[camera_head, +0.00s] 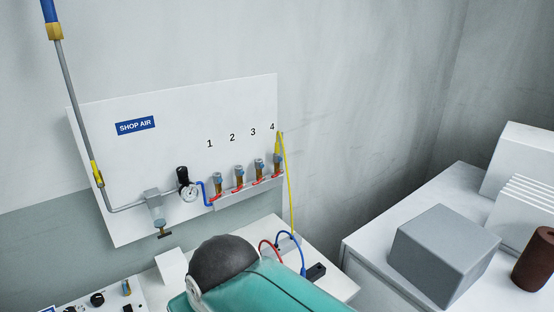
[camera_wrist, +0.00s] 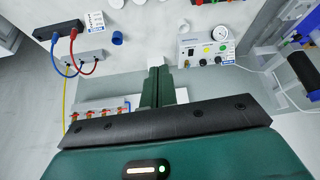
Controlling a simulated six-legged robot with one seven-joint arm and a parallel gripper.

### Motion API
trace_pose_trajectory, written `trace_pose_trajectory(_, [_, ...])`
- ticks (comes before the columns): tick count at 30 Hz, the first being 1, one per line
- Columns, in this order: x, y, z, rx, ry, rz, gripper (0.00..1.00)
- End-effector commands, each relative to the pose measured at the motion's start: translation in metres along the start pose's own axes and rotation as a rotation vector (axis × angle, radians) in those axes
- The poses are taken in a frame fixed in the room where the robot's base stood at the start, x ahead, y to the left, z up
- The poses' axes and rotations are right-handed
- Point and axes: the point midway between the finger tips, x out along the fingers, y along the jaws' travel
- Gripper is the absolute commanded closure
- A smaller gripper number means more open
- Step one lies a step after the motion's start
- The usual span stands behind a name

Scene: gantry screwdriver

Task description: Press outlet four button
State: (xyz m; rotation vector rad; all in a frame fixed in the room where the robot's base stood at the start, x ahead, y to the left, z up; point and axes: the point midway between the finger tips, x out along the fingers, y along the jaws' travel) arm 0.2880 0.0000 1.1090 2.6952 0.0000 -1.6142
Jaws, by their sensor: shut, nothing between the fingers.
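The white SHOP AIR panel (camera_head: 180,130) hangs on the wall in the head view. Its outlets are numbered 1 to 4 from left to right, each with a blue-grey top and a red part at the base. Outlet four (camera_head: 277,161) is the rightmost, with a yellow hose (camera_head: 291,195) hanging from it. In the wrist view the outlet row (camera_wrist: 100,111) shows at lower left, partly covered by my gripper body. My gripper (camera_wrist: 157,72) is shut and empty, apart from the outlets. The head view does not show its fingertips. Outlet four's button is too small to make out.
Below the panel is a white bench; a grey block with red and blue cables (camera_wrist: 68,38) and a gauge box (camera_wrist: 208,46) show in the wrist view. A grey box (camera_head: 440,255) and dark red cylinder (camera_head: 535,260) stand at right. Bare wall lies right of the panel.

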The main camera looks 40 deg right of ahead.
Motion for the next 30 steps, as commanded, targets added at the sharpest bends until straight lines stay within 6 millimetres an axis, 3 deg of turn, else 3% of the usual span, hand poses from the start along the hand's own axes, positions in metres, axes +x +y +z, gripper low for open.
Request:
trace_pose_trajectory(8, [0.002,0.006,-0.015,0.02,-0.002,0.021,1.0])
trace_pose_trajectory(14, [0.011,0.03,-0.063,0.078,-0.005,0.073,1.0])
trace_pose_trajectory(23, [0.045,0.089,-0.139,0.185,-0.005,0.115,1.0])
trace_pose_trajectory(30, [0.08,0.158,-0.187,0.288,0.014,0.112,1.0])
